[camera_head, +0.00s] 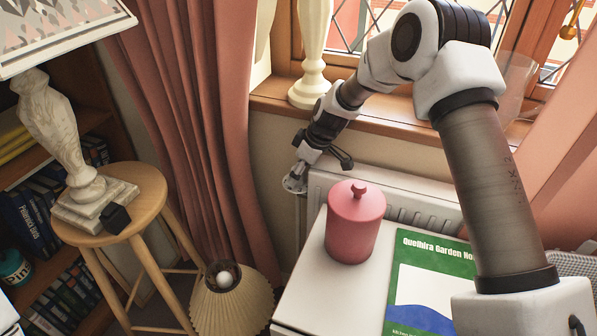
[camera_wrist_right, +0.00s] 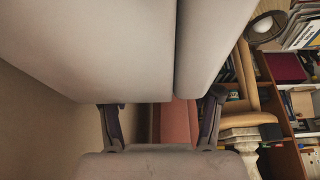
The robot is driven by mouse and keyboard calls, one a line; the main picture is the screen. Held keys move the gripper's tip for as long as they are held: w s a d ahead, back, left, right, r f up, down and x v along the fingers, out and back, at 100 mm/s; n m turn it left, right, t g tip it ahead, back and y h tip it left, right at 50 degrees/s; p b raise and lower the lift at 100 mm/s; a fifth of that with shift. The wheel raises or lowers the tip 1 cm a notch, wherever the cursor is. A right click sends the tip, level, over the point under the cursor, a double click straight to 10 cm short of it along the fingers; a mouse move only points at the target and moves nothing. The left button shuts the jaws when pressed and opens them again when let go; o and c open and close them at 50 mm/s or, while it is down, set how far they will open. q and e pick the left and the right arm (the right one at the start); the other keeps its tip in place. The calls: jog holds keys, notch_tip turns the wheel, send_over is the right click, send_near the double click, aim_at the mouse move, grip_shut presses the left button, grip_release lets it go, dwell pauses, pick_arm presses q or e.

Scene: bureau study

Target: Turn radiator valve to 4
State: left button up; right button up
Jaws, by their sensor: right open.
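My right gripper (camera_head: 320,152) is open and reaches down beside the left end of the white radiator (camera_head: 428,196), under the window sill. A small grey-white round part (camera_head: 295,182), seemingly the radiator valve, shows just below and left of the gripper. The gripper partly covers it, and I cannot read a number on it or tell whether they touch. In the right wrist view the two dark fingers (camera_wrist_right: 162,122) stand apart, with pink curtain showing between them. A large pale surface fills the top of that view. My left gripper is not in view.
A pink lidded canister (camera_head: 354,228) and a green book (camera_head: 420,262) lie on a white surface (camera_head: 315,290) in front of the radiator. A pink curtain (camera_head: 195,110) hangs left of the gripper. A stool (camera_head: 140,185) bears a lamp (camera_head: 60,135). A pleated shade (camera_head: 230,305) is below.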

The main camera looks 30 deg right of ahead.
jog(key=c, duration=1.1)
jog(key=shift+r+m+p, duration=0.15)
jog(key=shift+m+p, duration=0.25)
jog(key=shift+p, duration=0.1)
jog(key=shift+c, duration=0.2)
jog(key=shift+m, duration=0.3)
jog(key=shift+t, duration=0.3)
jog(key=o, duration=1.1)
jog(key=shift+o, duration=0.2)
jog(key=v, duration=0.7)
jog(key=shift+r, duration=0.1)
